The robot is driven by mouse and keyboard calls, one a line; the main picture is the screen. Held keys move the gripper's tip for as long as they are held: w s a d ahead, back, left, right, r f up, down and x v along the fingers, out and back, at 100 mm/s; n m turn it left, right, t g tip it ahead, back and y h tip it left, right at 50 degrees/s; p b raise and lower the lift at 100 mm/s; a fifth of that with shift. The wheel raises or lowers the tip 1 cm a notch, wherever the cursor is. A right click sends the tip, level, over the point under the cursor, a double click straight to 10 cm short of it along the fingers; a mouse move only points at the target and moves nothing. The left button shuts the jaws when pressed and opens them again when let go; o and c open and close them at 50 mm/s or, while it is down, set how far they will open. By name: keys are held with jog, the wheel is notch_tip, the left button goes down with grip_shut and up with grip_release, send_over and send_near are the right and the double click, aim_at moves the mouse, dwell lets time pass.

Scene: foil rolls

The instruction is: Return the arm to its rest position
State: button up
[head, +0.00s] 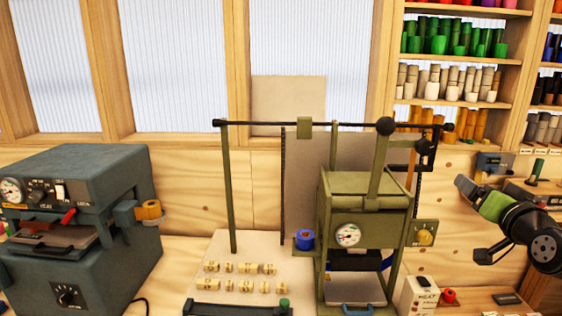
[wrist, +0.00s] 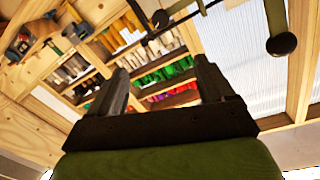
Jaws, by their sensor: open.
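My arm comes in at the right edge of the head view, with my gripper (head: 466,187) raised in front of the wooden wall, to the right of the green press. In the wrist view my gripper (wrist: 160,85) has its two dark fingers spread apart, with nothing between them. Beyond the fingers the shelves of rolls show, tilted in the picture and out of reach. The gripper touches nothing that I can see.
A green press (head: 367,215) with a long top bar and round black knob (head: 385,125) stands left of my gripper. A grey machine (head: 75,230) is at far left. Brass type pieces (head: 240,268) lie on a pale board. Shelves (head: 465,55) of colored rolls stand behind.

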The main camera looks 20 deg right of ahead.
jog(key=w+a+f+n+g+y, duration=0.15)
jog(key=a+f, duration=0.25)
jog(key=a, duration=0.8)
jog(key=w+a+f+n+g+y, duration=0.1)
jog(key=a+f+n+g+y, duration=0.2)
jog(key=a, duration=0.9)
jog(key=s+a+f+n+g+y, duration=0.25)
jog(key=s+a+f, duration=0.25)
jog(key=s+a, duration=0.45)
jog(key=s+a+f+g, duration=0.2)
jog(key=s+f, duration=0.1)
jog(key=s, duration=0.3)
jog(key=s+a+f+n+g, duration=0.1)
jog(key=s+a+f, duration=0.1)
jog(key=s+f, duration=0.2)
jog(key=shift+s+a+g, duration=0.4)
jog(key=shift+s, duration=0.5)
